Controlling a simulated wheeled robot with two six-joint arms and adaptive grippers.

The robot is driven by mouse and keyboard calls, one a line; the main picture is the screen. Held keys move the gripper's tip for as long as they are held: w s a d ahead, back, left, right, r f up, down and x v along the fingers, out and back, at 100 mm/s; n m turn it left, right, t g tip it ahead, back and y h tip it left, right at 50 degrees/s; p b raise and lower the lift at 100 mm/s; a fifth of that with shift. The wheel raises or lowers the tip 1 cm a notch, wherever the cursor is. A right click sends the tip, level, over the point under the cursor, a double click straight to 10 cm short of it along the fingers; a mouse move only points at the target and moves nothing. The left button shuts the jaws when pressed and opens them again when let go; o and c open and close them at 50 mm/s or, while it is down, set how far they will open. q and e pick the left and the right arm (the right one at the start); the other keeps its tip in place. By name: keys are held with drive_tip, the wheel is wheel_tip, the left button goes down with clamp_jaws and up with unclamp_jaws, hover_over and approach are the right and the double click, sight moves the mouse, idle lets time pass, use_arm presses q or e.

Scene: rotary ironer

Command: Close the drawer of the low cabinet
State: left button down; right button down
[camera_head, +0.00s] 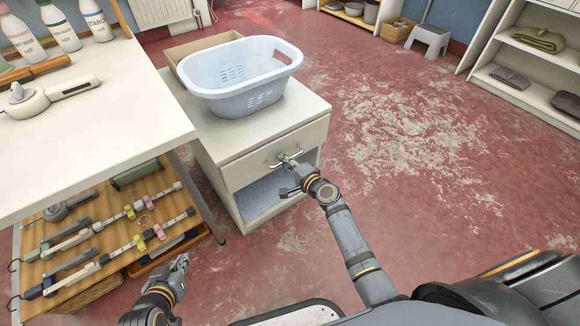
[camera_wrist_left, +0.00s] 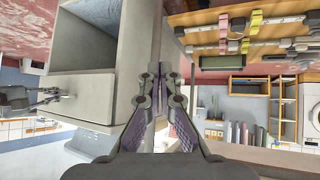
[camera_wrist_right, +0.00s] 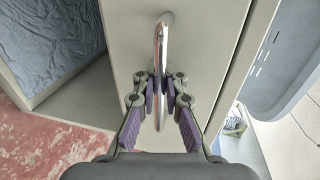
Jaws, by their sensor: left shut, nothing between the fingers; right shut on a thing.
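The low cabinet (camera_head: 207,160) is off-white, with a drawer (camera_head: 245,166) at the top and an open compartment below. The drawer front looks close to the cabinet body; any small gap is hard to tell. My right gripper (camera_head: 291,165) is shut on the metal drawer handle (camera_head: 298,154). In the right wrist view the handle (camera_wrist_right: 161,42) runs between the fingers (camera_wrist_right: 161,88). My left gripper (camera_head: 181,262) is shut and empty, low in front of the shelf unit, apart from the cabinet. Its fingertips show in the left wrist view (camera_wrist_left: 159,72).
A pale laundry basket (camera_head: 240,98) stands on the cabinet. A white table (camera_head: 90,125) stands close on the left, with a wooden shelf (camera_head: 75,222) of tools beneath. Blue-grey cloth (camera_wrist_right: 50,35) lies in the cabinet's lower compartment. The red floor (camera_head: 420,190) to the right is clear.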

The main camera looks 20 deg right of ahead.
drive_tip(key=shift+w+a, duration=0.1)
drive_tip(key=shift+w, duration=0.35)
use_arm(q)
drive_tip(key=shift+w+r+t, duration=0.3)
drive_tip(key=shift+w+r, duration=0.15)
drive_tip(key=shift+r, duration=0.05)
use_arm(e)
drive_tip(key=c, duration=1.7)
unclamp_jaws()
drive_tip(key=v, duration=1.2)
drive_tip(key=shift+s, duration=0.1)
